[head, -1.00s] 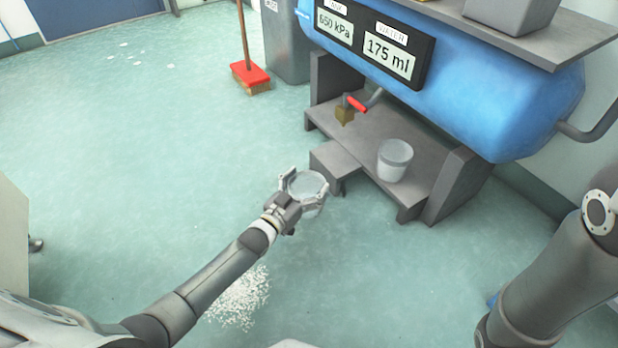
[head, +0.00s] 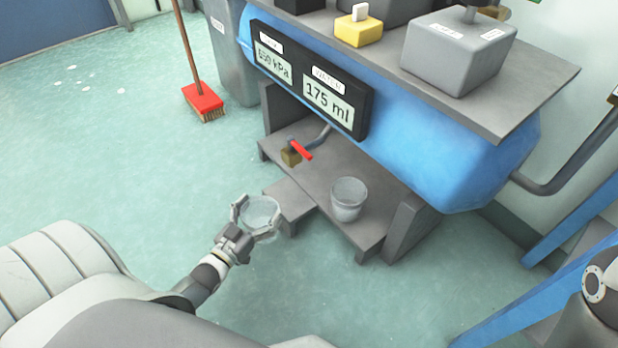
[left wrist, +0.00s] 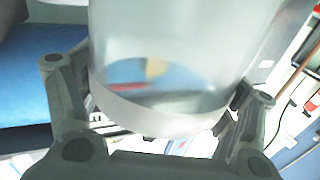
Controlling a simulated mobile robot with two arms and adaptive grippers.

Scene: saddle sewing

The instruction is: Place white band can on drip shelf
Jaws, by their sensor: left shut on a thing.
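My left gripper (head: 256,218) is shut on a clear can (head: 261,211). In the left wrist view the can (left wrist: 175,50) stands between the two fingers, with a white band (left wrist: 150,115) around its end. The can is near the front left of the grey shelf unit, in front of or over its lower step (head: 283,199); I cannot tell if they touch. The wider shelf (head: 318,178) lies behind, under the blue tank. A second, similar translucent can (head: 348,199) stands on it. My right gripper is out of view.
A brass tap (head: 291,156) with a red handle (head: 301,149) is above the shelf's left part. The blue tank (head: 430,150) overhangs the shelf. A broom (head: 204,101) and grey bin (head: 232,55) stand behind left.

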